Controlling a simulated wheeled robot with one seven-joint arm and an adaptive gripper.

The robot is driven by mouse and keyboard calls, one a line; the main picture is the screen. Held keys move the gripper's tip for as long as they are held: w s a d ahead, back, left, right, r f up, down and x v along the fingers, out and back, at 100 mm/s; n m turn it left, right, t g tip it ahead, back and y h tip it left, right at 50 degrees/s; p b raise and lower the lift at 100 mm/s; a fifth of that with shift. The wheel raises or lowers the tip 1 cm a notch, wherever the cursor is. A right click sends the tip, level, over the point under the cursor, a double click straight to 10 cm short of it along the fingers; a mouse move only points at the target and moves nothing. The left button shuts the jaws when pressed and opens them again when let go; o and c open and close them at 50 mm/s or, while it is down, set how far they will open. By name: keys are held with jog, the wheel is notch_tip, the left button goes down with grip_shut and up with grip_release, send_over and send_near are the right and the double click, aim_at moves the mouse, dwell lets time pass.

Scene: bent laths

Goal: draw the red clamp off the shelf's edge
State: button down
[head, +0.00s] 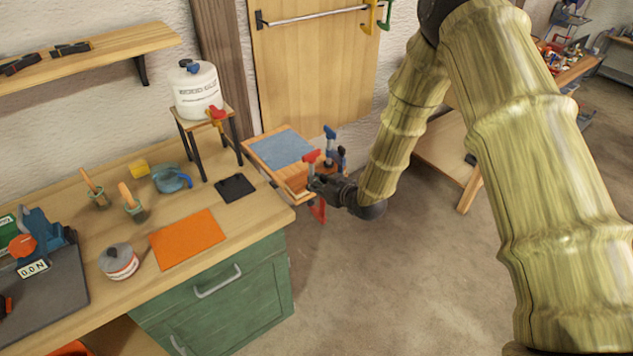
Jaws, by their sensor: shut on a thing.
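The red clamp (311,157) is at the front right edge of a small wooden shelf (262,143). Its red top stands above the shelf and a red lower part shows below my gripper. My dark gripper (317,183) reaches in from the right and is shut on the red clamp. The gripper hides the clamp's middle, so I cannot tell whether its jaws still touch the shelf's edge. A blue clamp (329,134) stands just behind, at the shelf's right side.
A blue mat (281,149) lies on the shelf. Left is a workbench (215,185) with an orange sheet (187,238), a black pad (235,187) and a white glue container (197,92) on a stand. Open floor lies in front of the shelf; another wooden table (440,150) stands right.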

jog(key=shift+s+d+r, duration=0.1)
jog(key=shift+s+d, duration=0.55)
jog(key=shift+s, duration=0.25)
jog(key=shift+s+d, duration=0.65)
jog(key=shift+s, duration=0.2)
